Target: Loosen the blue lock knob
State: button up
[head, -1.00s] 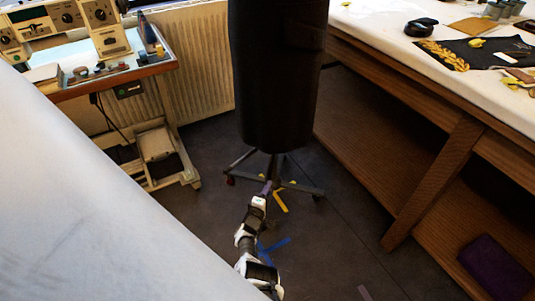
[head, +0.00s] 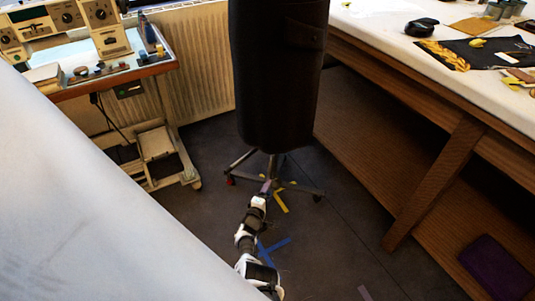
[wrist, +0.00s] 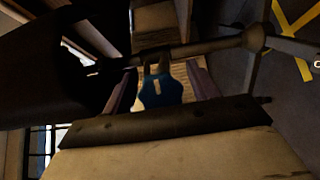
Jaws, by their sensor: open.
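The blue lock knob (wrist: 161,90) shows in the wrist view, on the metal pole (wrist: 205,48) of the dark dress form's stand. My gripper (wrist: 162,82) is open, with one purple finger on either side of the knob. I cannot tell whether either finger touches it. In the head view my gripper (head: 266,187) is low by the wheeled stand (head: 273,168), under the black dress form (head: 279,75). The knob cannot be made out in the head view.
A wooden table (head: 450,135) with a lower shelf stands at the right, with a purple folded item (head: 494,267) on the shelf. A sewing machine table (head: 115,72) and a radiator (head: 195,60) are at the back left. A pale surface (head: 90,200) fills the lower left. Tape marks the dark floor.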

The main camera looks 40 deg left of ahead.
jog(key=shift+s, duration=0.1)
jog(key=p+v, duration=0.7)
jog(key=v, duration=0.6)
jog(key=shift+s+d, duration=0.15)
jog(key=shift+s, duration=0.1)
